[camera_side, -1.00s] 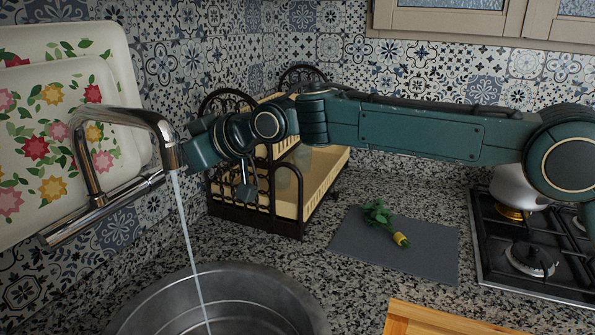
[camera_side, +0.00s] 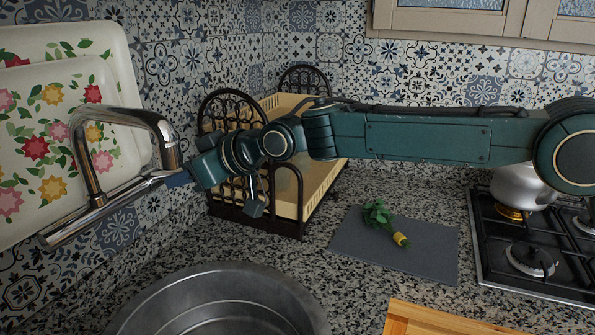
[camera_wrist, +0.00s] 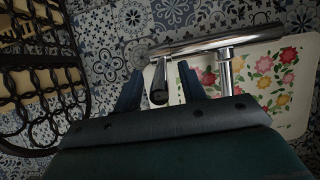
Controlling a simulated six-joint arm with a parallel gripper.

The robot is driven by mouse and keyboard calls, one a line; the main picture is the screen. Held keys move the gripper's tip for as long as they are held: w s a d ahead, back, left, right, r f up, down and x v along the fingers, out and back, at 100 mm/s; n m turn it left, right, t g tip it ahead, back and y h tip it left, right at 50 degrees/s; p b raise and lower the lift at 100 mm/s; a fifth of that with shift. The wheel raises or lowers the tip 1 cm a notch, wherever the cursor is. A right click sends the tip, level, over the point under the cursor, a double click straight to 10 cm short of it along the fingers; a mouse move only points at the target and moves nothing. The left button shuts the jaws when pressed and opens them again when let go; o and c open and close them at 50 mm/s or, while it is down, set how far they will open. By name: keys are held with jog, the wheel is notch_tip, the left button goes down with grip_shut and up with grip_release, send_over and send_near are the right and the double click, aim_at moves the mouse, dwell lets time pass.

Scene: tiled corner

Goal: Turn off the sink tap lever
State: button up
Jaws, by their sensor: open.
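The chrome sink tap (camera_side: 165,125) is mounted on the tiled wall at left, with a tall bent spout above a slanting horizontal body. No water runs from the spout. The tap lever (camera_wrist: 159,82) shows in the wrist view as a dark-ended chrome piece between my two fingers. My gripper (camera_side: 178,180) is at the right end of the tap body in the side view. It is open, with one finger on each side of the lever in the wrist view (camera_wrist: 160,85). I cannot tell whether either finger touches it. The steel sink (camera_side: 215,285) below is empty of any stream.
A dark dish rack (camera_side: 270,220) stands behind and below my wrist. Floral trays (camera_side: 60,75) lean on the wall behind the tap. A grey mat (camera_side: 430,250) with green herbs (camera_side: 378,213), a wooden board (camera_side: 430,320) and a gas stove (camera_side: 550,245) are to the right.

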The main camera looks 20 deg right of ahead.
jog(key=shift+r, duration=0.1)
jog(key=v, duration=0.8)
dwell(0.3)
jog(key=shift+d, duration=0.1)
jog(key=s+d+r+m+h, duration=0.15)
jog(key=s+d, duration=0.25)
jog(key=d, duration=0.5)
jog(key=s+d+r+m+h, duration=0.15)
jog(key=s+d, duration=0.25)
jog(key=d, duration=0.4)
jog(key=s+d+m+h, duration=0.1)
jog(key=s+d+h, duration=0.1)
jog(key=s+d, duration=0.5)
jog(key=s+d+f+m+g+h, duration=0.1)
jog(key=s+d+f, duration=0.3)
jog(key=s+d, duration=0.4)
jog(key=s+d+f+m+g+h, duration=0.2)
jog(key=s+d+f+m+h, duration=0.1)
jog(key=s+d, duration=0.6)
jog(key=s+f+m, duration=0.1)
jog(key=s+f, duration=0.1)
jog(key=s, duration=0.2)
jog(key=shift+s+d, duration=0.15)
jog(key=shift+s, duration=0.2)
jog(key=shift+f, duration=0.1)
